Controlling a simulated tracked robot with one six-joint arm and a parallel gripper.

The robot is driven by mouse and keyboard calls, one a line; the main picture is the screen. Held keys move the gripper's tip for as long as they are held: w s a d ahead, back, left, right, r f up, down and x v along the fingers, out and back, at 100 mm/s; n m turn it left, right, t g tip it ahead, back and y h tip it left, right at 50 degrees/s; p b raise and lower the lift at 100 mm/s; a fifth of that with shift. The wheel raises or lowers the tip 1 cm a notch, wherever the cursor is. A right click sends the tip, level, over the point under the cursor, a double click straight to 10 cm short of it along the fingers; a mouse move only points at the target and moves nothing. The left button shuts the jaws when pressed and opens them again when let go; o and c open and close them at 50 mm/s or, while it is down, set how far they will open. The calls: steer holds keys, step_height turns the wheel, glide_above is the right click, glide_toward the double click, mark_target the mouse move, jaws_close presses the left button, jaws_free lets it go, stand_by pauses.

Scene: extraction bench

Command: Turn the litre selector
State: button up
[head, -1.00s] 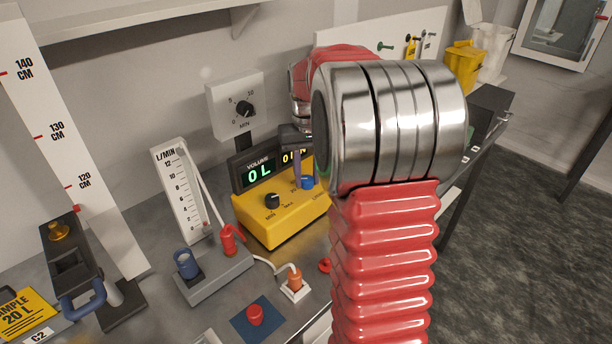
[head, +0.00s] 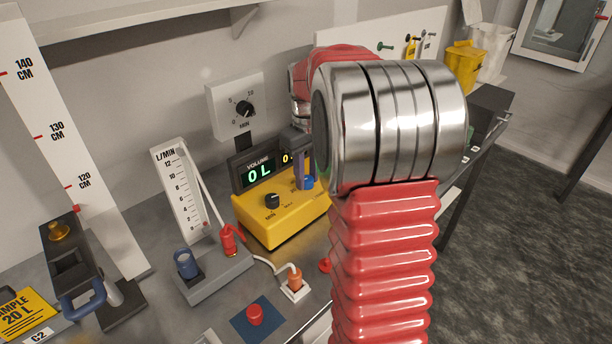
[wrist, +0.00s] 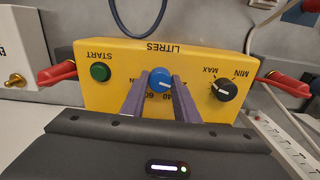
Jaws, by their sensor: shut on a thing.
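The litre selector is a blue knob (wrist: 160,80) with a white pointer line, set under the upside-down word LITRES on a yellow box (wrist: 120,62) in the wrist view. My gripper (wrist: 158,84) has its two purple fingers shut on the knob, one on each side. Printed numbers around the knob are partly hidden by the fingers. In the head view, the blue knob (head: 309,183) shows at the right of the yellow box (head: 280,230), with my fingers (head: 299,172) at it. My arm hides the box's right side.
A black MIN–MAX knob (wrist: 224,90) and a green START button (wrist: 100,72) flank the selector.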

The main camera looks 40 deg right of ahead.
mark_target(307, 178)
steer(key=o, duration=1.1)
steer(key=shift+c, duration=0.2)
steer(key=shift+r, duration=0.1)
step_height(307, 178, up, 14)
steer(key=shift+f, duration=0.2)
